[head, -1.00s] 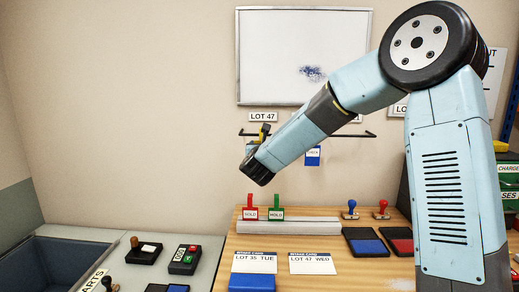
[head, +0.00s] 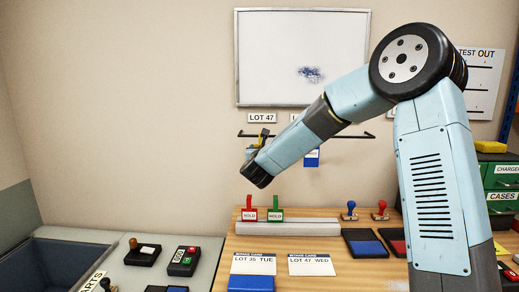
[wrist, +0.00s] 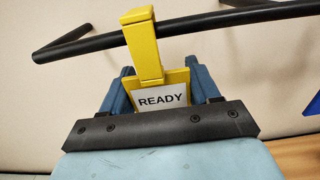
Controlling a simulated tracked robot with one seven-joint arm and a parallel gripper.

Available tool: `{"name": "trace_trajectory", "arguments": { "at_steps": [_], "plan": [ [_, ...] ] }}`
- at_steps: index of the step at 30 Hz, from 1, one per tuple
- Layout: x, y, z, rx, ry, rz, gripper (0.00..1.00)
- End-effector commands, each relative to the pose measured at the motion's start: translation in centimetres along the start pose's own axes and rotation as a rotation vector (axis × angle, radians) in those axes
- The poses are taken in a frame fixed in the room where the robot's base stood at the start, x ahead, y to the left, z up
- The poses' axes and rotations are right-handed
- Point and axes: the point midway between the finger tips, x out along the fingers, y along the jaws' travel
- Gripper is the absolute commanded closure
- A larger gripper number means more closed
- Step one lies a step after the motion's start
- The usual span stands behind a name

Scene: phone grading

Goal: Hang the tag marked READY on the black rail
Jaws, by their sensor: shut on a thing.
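The yellow tag marked READY (wrist: 162,98) is between the blue fingers of my gripper (wrist: 163,88) in the wrist view, and the gripper is shut on it. The tag's yellow hook (wrist: 143,45) reaches up to the black rail (wrist: 220,20) and its top overlaps the rail; I cannot tell whether it bears on it. In the head view the rail (head: 330,136) runs along the wall below the whiteboard, and my gripper (head: 256,146) is at its left end. My arm hides most of the tag there.
A blue tag (head: 312,157) hangs from the rail to the right. Below, a red HOLD tag (head: 250,212) and a green tag (head: 275,210) stand in a grey holder (head: 310,229). Stamps and ink pads sit on the wooden table. The wall left of the rail is clear.

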Motion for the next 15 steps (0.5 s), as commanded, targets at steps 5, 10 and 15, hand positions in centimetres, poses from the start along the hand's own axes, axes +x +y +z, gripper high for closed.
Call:
{"name": "trace_trajectory", "arguments": {
  "at_steps": [5, 10, 15],
  "plan": [
    [-0.01, 0.02, -0.14, 0.000, 0.000, 0.000, 0.67],
    [-0.02, 0.03, -0.13, 0.000, 0.000, 0.000, 0.67],
    [-0.02, 0.04, -0.11, 0.000, 0.000, 0.001, 0.25]
  ]
}}
